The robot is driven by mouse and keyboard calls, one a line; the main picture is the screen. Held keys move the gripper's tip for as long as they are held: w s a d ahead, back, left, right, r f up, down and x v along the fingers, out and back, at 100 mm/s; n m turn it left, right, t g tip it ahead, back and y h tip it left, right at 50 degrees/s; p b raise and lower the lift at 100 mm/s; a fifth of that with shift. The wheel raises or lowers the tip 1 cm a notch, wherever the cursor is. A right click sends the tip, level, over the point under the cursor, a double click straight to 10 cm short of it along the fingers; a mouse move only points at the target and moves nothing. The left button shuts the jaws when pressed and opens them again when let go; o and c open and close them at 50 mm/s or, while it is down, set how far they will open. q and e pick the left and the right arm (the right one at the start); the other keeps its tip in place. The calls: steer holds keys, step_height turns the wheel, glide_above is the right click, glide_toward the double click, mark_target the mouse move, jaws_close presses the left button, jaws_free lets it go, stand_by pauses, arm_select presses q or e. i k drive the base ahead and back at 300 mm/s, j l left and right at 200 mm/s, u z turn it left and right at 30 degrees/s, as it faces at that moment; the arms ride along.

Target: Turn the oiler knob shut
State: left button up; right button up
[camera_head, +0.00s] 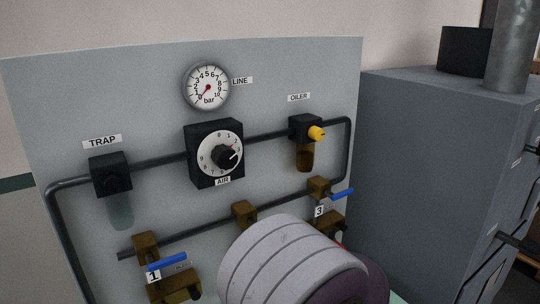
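The oiler (305,128) is a black block on the grey panel's upper right, under the label OILER. Its yellow knob (316,133) sticks out at the block's right front. The knob has a small dark mark, too small to read as a setting. A brown, see-through bowl (304,158) hangs below the block. Nothing touches the knob. Neither of my grippers shows in the head view.
The panel (270,72) carries a line gauge (207,87), an AIR dial (225,157), a trap (110,175), pipes and blue valve levers (167,262). A large light-grey ridged rounded object (285,265) blocks the lower panel. A grey cabinet (440,130) stands right.

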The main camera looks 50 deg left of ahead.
mark_target(316, 133)
steer(key=k+l+u, duration=0.1)
steer(key=u, duration=0.35)
steer(key=k+u, duration=0.25)
steer(key=u, duration=0.25)
steer(key=k+j+u, duration=0.1)
steer(key=u, duration=0.8)
steer(key=k+j, duration=0.05)
